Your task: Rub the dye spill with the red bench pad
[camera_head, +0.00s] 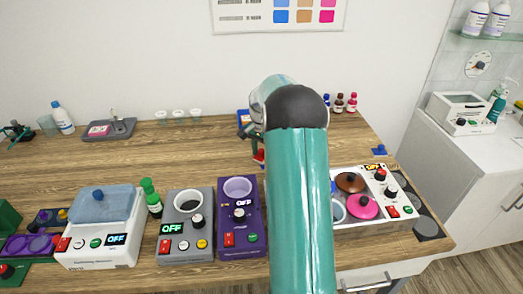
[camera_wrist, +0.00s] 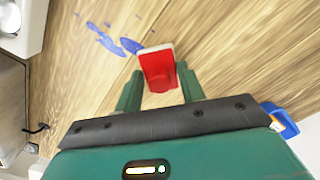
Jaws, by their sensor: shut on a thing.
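The red bench pad (camera_wrist: 157,66), with a pale strip along its far edge, is between the two green fingers of my gripper (camera_wrist: 160,80) in the wrist view. My gripper is shut on it. I cannot tell whether the pad touches the wooden bench top. The dye spill (camera_wrist: 109,43) is a group of blue blotches and small drops, just beyond the pad and to its left. The pad's far corner is close to the nearest blotch. In the head view my arm hides the spill and most of the gripper; a small red patch shows left of the arm.
A purple device (camera_head: 240,218), a grey device (camera_head: 186,227) and a white device with a blue lid (camera_head: 99,243) stand at the front left. A white unit with pans (camera_head: 381,212) stands right of my arm. A blue object (camera_wrist: 283,121) lies right of my gripper.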

